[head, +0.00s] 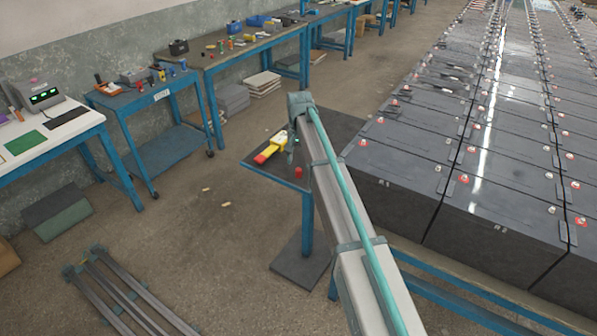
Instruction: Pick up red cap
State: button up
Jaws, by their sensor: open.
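A small red cap (298,173) stands on the dark top of a small blue-framed table (262,172), just left of my arm. My arm reaches from the bottom right up to this table. My gripper (291,155) hangs at the arm's far end, small and partly hidden by the arm. It appears above and slightly behind the cap, apart from it, open with nothing seen in it. The exact gap between them is hard to judge.
A yellow and red object (271,147) lies on the same table, left of my gripper. Rows of dark batteries (420,155) with red and white terminals fill the right. Workbenches (215,58) line the wall. Metal rails (125,295) lie on the floor at lower left.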

aim_at(299, 169)
jog(key=shift+f+p, duration=1.25)
jog(key=shift+f, duration=1.3)
jog(key=shift+c, duration=0.3)
jog(key=c, duration=0.8)
